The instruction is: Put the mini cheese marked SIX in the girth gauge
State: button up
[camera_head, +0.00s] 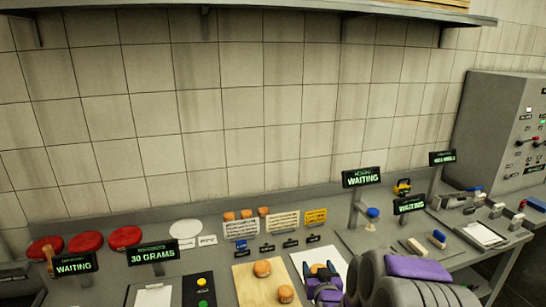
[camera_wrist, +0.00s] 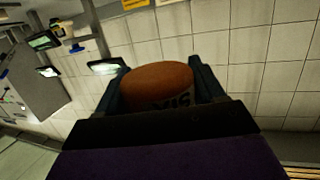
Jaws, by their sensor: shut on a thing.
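My gripper (camera_head: 326,282) is shut on an orange mini cheese (camera_wrist: 157,78), held between its two dark fingers. Partly visible dark lettering on the cheese's side appears to read SIX upside down in the wrist view. In the head view the gripper is over a white sheet at the bench front, and the cheese (camera_head: 317,268) shows a little at its far side. A station with a blue-knobbed device (camera_head: 372,213) and a WAITING display (camera_head: 362,177) stands right of the gripper. Small labels are unreadable, so I cannot tell which station is the girth gauge.
Two mini cheeses sit on a wooden board (camera_head: 246,292) left of my gripper. Several more stand by cards at the back. Red wheels (camera_head: 85,242) and a 30 GRAMS display (camera_head: 154,255) are left. A clipboard (camera_head: 482,234) and grey cabinet (camera_head: 505,130) are right.

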jog(key=shift+d+r+h, duration=0.25)
jog(key=shift+r+h, duration=0.05)
jog(key=shift+r, duration=0.1)
jog(key=shift+s+a+f, duration=0.1)
jog(key=shift+a+f, duration=0.2)
jog(key=shift+f, duration=0.1)
jog(key=s+a+f+n+g+y+p, duration=0.2)
jog(key=s+a+f+n+y+p, duration=0.15)
jog(key=s+a+f+y, duration=0.3)
jog(key=s+a+f+n+g+y+p, duration=0.1)
jog(key=s+a+f+n+y+p, duration=0.2)
jog(key=s+a+f, duration=0.55)
jog(key=b, duration=1)
send_over(250, 306)
jog(key=shift+n, duration=0.45)
notch_tip(250, 306, down, 4)
jog(key=shift+w+r+g+y+b, duration=0.1)
jog(key=shift+r+g+y+b, duration=0.15)
jog(key=shift+b, duration=0.25)
